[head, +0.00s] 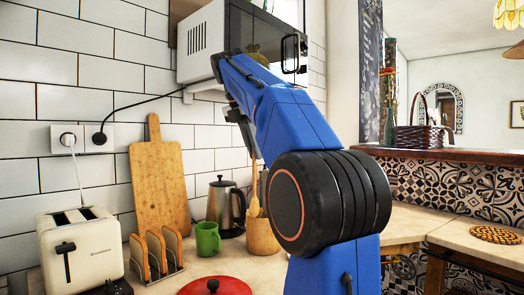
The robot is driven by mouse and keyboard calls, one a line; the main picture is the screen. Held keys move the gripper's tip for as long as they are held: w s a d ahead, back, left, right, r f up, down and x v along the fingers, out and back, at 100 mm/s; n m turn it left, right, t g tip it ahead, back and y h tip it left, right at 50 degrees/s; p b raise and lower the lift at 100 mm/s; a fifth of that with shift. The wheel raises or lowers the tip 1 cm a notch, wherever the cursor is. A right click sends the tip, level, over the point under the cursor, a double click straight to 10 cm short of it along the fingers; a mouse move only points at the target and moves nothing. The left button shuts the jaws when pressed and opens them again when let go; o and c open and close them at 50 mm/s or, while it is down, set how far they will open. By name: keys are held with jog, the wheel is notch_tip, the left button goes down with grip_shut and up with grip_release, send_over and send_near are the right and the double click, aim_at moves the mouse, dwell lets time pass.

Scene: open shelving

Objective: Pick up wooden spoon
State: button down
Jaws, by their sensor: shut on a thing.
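A wooden utensil holder (261,238) stands on the counter, partly hidden behind my arm. The wooden spoon (254,180) rises upright from it, and its thin handle runs up to my gripper (243,125). My gripper is small and dark in this view, above the holder and in front of the tiled wall. It is shut on the upper part of the spoon's handle. The fingertips are partly hidden by my arm. The spoon's lower end seems to be in or just above the holder; I cannot tell which.
A kettle (226,205), a green mug (208,239) and a red lid (212,286) are left of the holder. A cutting board (158,180), wooden rack (157,253) and toaster (80,248) stand further left. A microwave (205,45) hangs above.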

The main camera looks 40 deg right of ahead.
jog(key=s+a, duration=0.1)
jog(key=a, duration=1.1)
jog(key=shift+a, duration=0.15)
jog(key=shift+s, duration=0.1)
